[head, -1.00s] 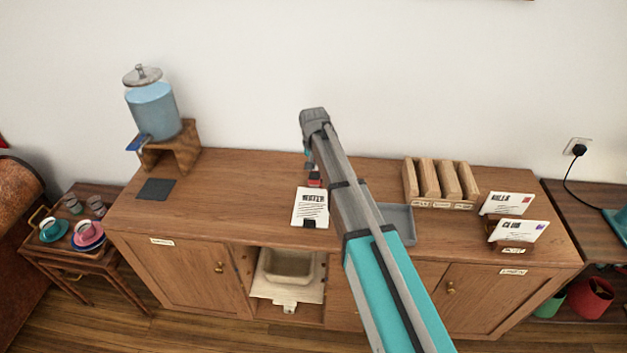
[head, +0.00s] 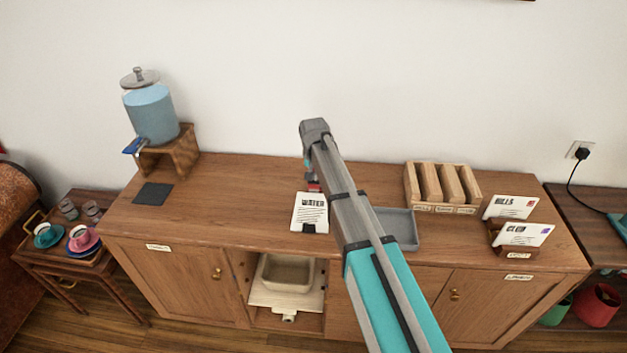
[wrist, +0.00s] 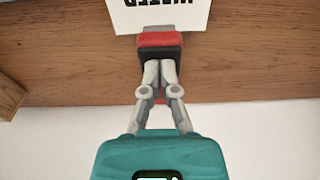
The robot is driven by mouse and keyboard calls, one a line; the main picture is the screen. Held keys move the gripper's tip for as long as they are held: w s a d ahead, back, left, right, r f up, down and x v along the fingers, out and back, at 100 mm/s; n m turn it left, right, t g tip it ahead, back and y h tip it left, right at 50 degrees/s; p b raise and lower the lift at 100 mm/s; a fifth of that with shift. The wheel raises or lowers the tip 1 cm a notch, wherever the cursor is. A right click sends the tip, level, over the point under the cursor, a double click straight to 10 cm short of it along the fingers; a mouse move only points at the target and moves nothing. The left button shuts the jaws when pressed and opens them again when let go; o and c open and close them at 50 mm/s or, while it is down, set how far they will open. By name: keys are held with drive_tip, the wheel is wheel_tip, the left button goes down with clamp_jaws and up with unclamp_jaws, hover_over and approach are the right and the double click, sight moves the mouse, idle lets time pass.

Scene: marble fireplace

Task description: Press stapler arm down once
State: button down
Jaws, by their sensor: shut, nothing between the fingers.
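A red and black stapler (wrist: 160,42) lies on the wooden cabinet top, against the edge of a white paper (wrist: 130,15) printed "WATER". My gripper (wrist: 160,66) is shut and empty, its fingertips together over the black end of the stapler in the wrist view. I cannot tell whether they touch it. In the head view, a small red part of the stapler (head: 313,187) shows at the top of the paper (head: 309,212), left of my arm. Most of my gripper there is hidden behind the arm.
A grey tray (head: 402,242) and a wooden divided rack (head: 440,207) are right of my arm. Letter holders (head: 513,251) stand at the right end. A water dispenser (head: 151,115) and dark mat (head: 153,194) are at the left. The top between mat and paper is clear.

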drive_tip(key=shift+f+b, duration=1.35)
drive_tip(key=shift+f, duration=0.1)
drive_tip(key=shift+s+r, duration=0.1)
drive_tip(key=shift+r, duration=0.2)
drive_tip(key=shift+s+r+p, duration=0.25)
drive_tip(key=shift+s+p, duration=0.15)
drive_tip(key=shift+s, duration=0.35)
drive_tip(key=shift+s+r+p, duration=0.2)
drive_tip(key=shift+s+p, duration=0.15)
drive_tip(key=shift+s, duration=0.35)
drive_tip(key=shift+a, duration=0.1)
drive_tip(key=shift+g, duration=0.3)
drive_tip(key=s+d, duration=0.3)
drive_tip(key=d, duration=0.1)
drive_tip(key=s+d, duration=0.7)
drive_tip(key=d, duration=0.1)
drive_tip(key=shift+s+d+r, duration=0.1)
drive_tip(key=shift+s+d, duration=0.1)
drive_tip(key=shift+d, duration=0.1)
drive_tip(key=s+d, duration=1)
drive_tip(key=s, duration=0.3)
drive_tip(key=shift+d+r+g+p, duration=0.15)
drive_tip(key=shift+r+g+p, duration=0.05)
drive_tip(key=shift+g+p, duration=0.15)
drive_tip(key=c, duration=1.4)
unclamp_jaws()
